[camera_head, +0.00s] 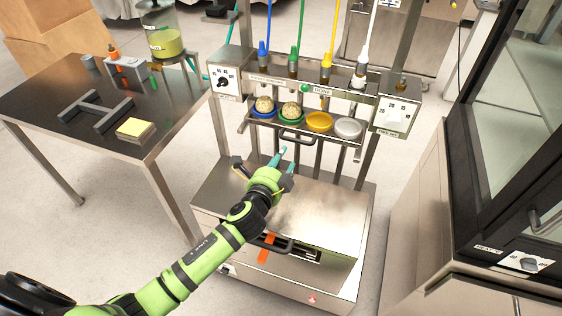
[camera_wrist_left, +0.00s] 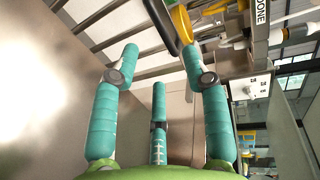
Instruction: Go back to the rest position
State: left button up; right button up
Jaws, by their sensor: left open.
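My left gripper (camera_head: 281,158) is in front of the dough machine's bowl shelf, above its steel top (camera_head: 315,215). In the left wrist view its teal fingers (camera_wrist_left: 160,85) are spread and nothing is between them. The shelf holds a blue bowl (camera_head: 263,113) and a green bowl (camera_head: 291,117), each with a dough ball in it. A yellow bowl (camera_head: 319,122) and a white bowl (camera_head: 348,128) beside them look empty. The shelf handle (camera_head: 297,139) is just behind the fingertips, and I cannot tell whether they touch. My right gripper is out of view.
A glass-doored cabinet (camera_head: 500,130) stands close on the right. Floor shows between the table and the machine.

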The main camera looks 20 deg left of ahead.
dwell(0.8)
pick_arm(q)
jog(key=s+a+f+n+g, duration=0.1)
jog(key=s+f+n+g, duration=0.3)
jog(key=s, duration=0.6)
jog(key=s+a+f+n+g, duration=0.1)
jog(key=s+n+g, duration=0.3)
jog(key=s+n, duration=0.5)
jog(key=s+a+f+n+g, duration=0.1)
jog(key=s+f+n+g, duration=0.25)
jog(key=s, duration=0.85)
jog(key=s+f+g+p, duration=0.25)
jog(key=f+p, duration=0.35)
jog(key=f, duration=1.2)
jog(key=s+a+f+p, duration=0.1)
jog(key=s+f, duration=0.3)
jog(key=s, duration=0.4)
jog(key=s+a+f+p, duration=0.1)
jog(key=s+f, duration=0.3)
jog(key=s, duration=0.4)
jog(key=shift+a+f+g+y+p, duration=0.3)
jog(key=shift+f+p, duration=0.1)
jog(key=shift+p, duration=0.5)
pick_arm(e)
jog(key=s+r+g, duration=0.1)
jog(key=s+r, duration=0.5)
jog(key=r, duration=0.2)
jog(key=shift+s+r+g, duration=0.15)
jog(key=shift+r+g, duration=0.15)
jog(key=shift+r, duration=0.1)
